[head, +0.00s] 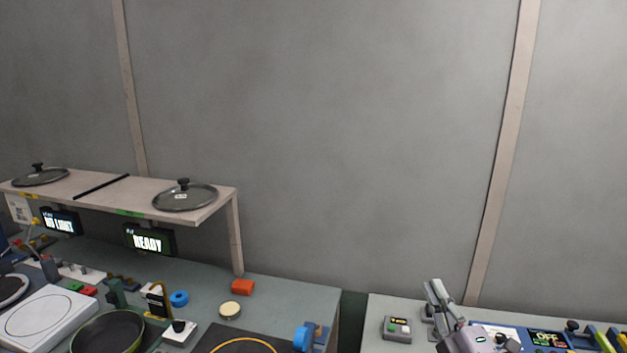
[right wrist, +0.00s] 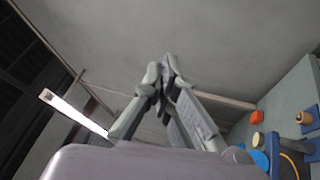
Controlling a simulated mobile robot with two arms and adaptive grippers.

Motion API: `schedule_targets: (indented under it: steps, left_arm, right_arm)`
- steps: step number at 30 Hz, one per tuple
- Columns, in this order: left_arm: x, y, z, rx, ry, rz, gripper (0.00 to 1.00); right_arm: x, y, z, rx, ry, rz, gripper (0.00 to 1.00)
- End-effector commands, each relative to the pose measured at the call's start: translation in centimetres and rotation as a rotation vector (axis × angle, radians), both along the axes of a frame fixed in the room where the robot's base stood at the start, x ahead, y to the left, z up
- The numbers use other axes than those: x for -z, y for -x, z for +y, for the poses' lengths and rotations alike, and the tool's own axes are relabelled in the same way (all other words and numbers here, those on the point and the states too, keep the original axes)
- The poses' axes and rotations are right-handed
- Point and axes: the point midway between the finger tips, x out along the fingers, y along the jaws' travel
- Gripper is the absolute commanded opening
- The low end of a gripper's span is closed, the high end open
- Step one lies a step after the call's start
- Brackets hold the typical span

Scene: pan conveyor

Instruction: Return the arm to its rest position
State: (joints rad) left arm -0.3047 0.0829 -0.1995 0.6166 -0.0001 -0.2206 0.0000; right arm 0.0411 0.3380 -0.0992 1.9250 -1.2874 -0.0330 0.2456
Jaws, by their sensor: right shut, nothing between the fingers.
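My right gripper (head: 436,290) rises at the lower right of the head view, pointing up above the right-hand table. Its fingers are together with nothing between them. In the right wrist view the right gripper (right wrist: 168,65) points up toward the grey wall and ceiling, fingers closed and empty. My left gripper does not show in either view.
A left table (head: 290,293) carries a green pan (head: 108,335), a white plate unit (head: 40,318) and an orange block (head: 243,287). A shelf (head: 110,192) holds two glass lids. A gap separates it from the right table (head: 380,306), which bears a grey button box (head: 397,329).

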Motion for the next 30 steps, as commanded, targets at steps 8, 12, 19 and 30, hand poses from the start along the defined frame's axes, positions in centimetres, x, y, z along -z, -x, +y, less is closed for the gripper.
schedule_targets:
  steps: [8, 12, 19, 30]
  left_arm:
    - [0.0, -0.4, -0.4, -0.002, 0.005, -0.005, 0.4]
    - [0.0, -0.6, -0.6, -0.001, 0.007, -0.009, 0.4]
    - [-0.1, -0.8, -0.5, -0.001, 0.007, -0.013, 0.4]
    - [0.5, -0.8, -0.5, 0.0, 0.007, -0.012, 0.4]
  right_arm:
    - [10.7, 8.3, -6.6, 0.394, -0.667, 0.384, 0.0]
    - [18.3, 15.0, -5.7, 0.554, -0.897, 0.712, 0.0]
    - [24.3, 24.0, -1.7, 0.67, -1.048, 1.121, 0.0]
    - [28.5, 32.9, 3.4, 0.716, -1.096, 1.529, 0.0]
